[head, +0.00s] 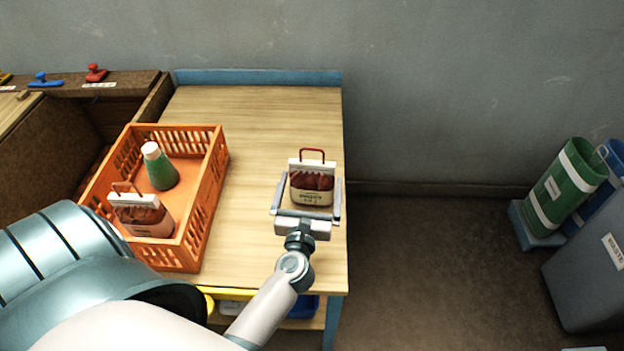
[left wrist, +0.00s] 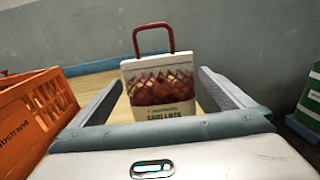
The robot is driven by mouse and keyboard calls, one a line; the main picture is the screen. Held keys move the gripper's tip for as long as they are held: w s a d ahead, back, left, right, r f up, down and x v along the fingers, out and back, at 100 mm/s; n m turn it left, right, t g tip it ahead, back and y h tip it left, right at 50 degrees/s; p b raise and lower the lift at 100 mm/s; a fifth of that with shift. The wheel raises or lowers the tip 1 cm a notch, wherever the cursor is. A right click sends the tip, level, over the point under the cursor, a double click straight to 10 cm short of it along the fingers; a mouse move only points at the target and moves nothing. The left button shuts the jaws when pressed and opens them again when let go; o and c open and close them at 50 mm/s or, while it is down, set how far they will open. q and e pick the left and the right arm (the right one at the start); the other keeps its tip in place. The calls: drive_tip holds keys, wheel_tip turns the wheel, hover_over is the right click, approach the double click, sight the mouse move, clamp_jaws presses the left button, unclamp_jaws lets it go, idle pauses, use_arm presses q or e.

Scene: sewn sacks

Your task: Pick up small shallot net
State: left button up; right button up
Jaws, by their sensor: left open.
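The small shallot net (head: 312,188) stands upright on the right part of the wooden table, with a white top band, dark red contents and a red loop handle. My left gripper (head: 307,192) is open, with one finger on each side of the net. In the left wrist view the net (left wrist: 160,90) stands between the two open fingers (left wrist: 165,100), with a gap visible on either side. Its lower edge is hidden by the gripper body. My right gripper is not in view.
An orange crate (head: 205,205) on the table's left holds a green bottle (head: 160,170) and a similar net (head: 145,215). The table's right edge lies close beside my gripper. Bins (head: 565,185) stand on the floor at far right. The table behind the net is clear.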

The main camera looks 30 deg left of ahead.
sight(312, 177)
use_arm(q)
drive_tip(key=x, duration=0.3)
drive_tip(key=shift+w+a+p, duration=0.1)
drive_tip(key=shift+p, duration=0.2)
drive_tip(key=shift+w, duration=0.1)
drive_tip(key=shift+w+a+r+p, duration=0.15)
drive_tip(key=shift+w+a+p, duration=0.2)
drive_tip(key=shift+w, duration=0.15)
drive_tip(key=p+x, duration=0.1)
drive_tip(key=x, duration=0.2)
drive_tip(key=shift+a, duration=0.1)
drive_tip(key=shift+w+a, duration=0.2)
drive_tip(key=shift+w, duration=0.25)
